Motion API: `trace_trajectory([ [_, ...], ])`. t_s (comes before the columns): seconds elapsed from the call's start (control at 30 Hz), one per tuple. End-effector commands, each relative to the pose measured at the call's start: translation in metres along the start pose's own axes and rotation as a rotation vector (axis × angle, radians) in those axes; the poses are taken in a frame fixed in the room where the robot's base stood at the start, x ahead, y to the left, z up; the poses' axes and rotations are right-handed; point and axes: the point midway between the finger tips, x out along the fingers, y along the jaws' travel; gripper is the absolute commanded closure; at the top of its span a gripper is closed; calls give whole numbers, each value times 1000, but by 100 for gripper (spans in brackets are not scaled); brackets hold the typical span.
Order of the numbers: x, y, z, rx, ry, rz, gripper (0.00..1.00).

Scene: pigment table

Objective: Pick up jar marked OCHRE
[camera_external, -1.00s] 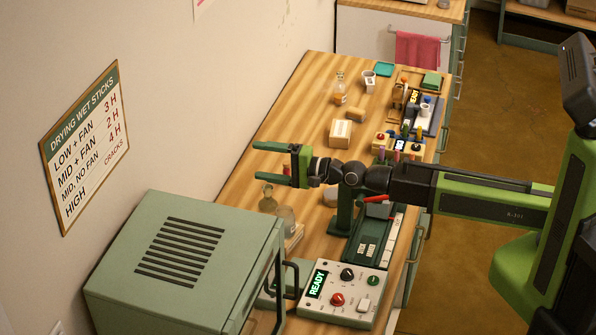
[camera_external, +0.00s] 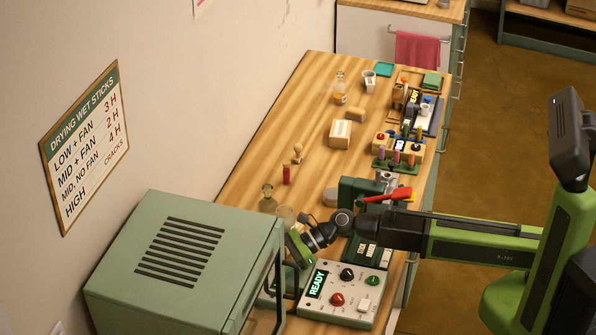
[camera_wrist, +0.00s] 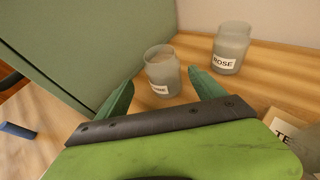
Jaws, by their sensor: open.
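A clear glass jar (camera_wrist: 162,74) with a white label stands in front of my open gripper (camera_wrist: 161,82) in the wrist view, roughly between the two green fingertips. Its label is partly legible and seems to end in RE. A second jar, labelled ROSE (camera_wrist: 230,50), stands farther back and to the right. In the external view my gripper (camera_external: 297,246) is low beside the green cabinet's right front edge, and its fingertips are hard to make out. A pale jar (camera_external: 285,213) shows just beyond it; its label is not readable there.
The green cabinet (camera_external: 180,250) rises close on the left of the gripper. A control box reading READY (camera_external: 342,292) lies just in front. A block with a partial label (camera_wrist: 283,126) is at the right in the wrist view.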

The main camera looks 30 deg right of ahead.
Motion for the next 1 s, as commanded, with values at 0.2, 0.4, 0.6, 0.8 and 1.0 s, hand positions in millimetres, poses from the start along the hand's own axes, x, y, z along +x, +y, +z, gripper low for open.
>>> trace_trajectory([
  [0.2,25,-1,0,-2,0,-2,21],
  [0.4,42,-5,2,-2,0,-1,21],
  [0.6,76,-8,3,-3,0,0,21],
  [0.8,75,-7,5,-2,0,-2,21],
  [1.0,75,-7,5,-3,0,-2,45],
])
